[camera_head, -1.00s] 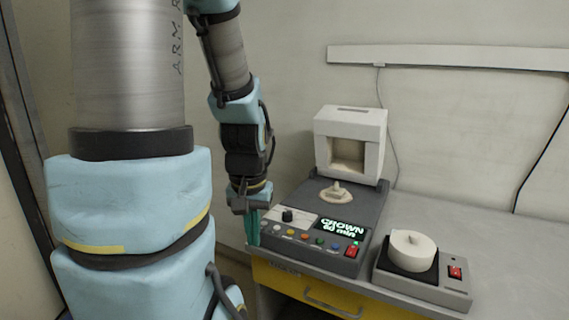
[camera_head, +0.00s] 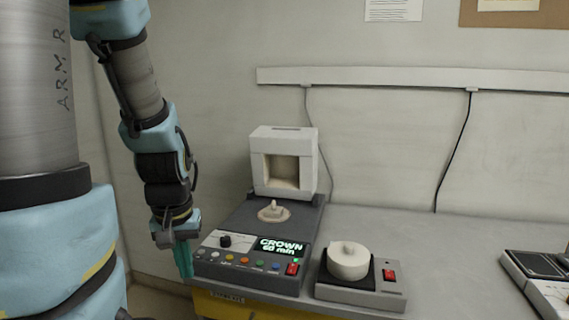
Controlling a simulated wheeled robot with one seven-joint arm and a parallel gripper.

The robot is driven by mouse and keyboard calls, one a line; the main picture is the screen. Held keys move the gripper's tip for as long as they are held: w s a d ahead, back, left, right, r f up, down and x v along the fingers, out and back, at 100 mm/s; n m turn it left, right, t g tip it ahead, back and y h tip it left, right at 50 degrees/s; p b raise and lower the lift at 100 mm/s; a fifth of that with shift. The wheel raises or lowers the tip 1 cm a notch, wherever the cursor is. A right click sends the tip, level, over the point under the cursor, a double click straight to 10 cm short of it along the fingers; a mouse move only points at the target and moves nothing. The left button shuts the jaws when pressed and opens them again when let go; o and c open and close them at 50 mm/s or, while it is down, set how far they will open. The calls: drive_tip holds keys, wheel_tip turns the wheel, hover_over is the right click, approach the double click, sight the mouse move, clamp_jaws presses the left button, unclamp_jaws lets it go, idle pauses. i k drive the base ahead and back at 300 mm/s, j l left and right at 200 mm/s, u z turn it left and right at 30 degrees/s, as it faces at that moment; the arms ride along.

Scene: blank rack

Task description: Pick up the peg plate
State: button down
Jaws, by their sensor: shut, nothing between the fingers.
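A small beige round plate with an upright peg, which looks like the peg plate (camera_head: 273,213), lies on the dark deck in front of the white open-fronted block (camera_head: 284,140). My gripper (camera_head: 184,262), with teal fingers pointing down, hangs left of the control panel's left edge. It is shut and empty, apart from the plate.
The control panel (camera_head: 262,265) has coloured buttons, a red switch and a lit display reading "CROWN 60 min". The grey bench (camera_head: 440,250) is clear between the small unit and another device (camera_head: 540,285) at the right edge. A yellow drawer front (camera_head: 225,306) is below.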

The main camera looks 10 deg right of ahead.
sight(269, 212)
drive_tip(key=l+u, duration=0.2)
drive_tip(key=u, duration=0.45)
drive_tip(key=k+l+u, duration=0.25)
drive_tip(key=l, duration=0.15)
drive_tip(key=k+l+u, duration=0.25)
drive_tip(key=l, duration=0.2)
drive_tip(key=k+l+u, duration=0.1)
drive_tip(key=l+u, duration=0.15)
drive_tip(key=k+l, duration=0.15)
drive_tip(key=l, duration=0.15)
drive_tip(key=k+l, duration=0.15)
drive_tip(key=l, duration=0.2)
drive_tip(key=k+l+u, duration=0.1)
drive_tip(key=l, duration=0.2)
drive_tip(key=i, duration=0.1)
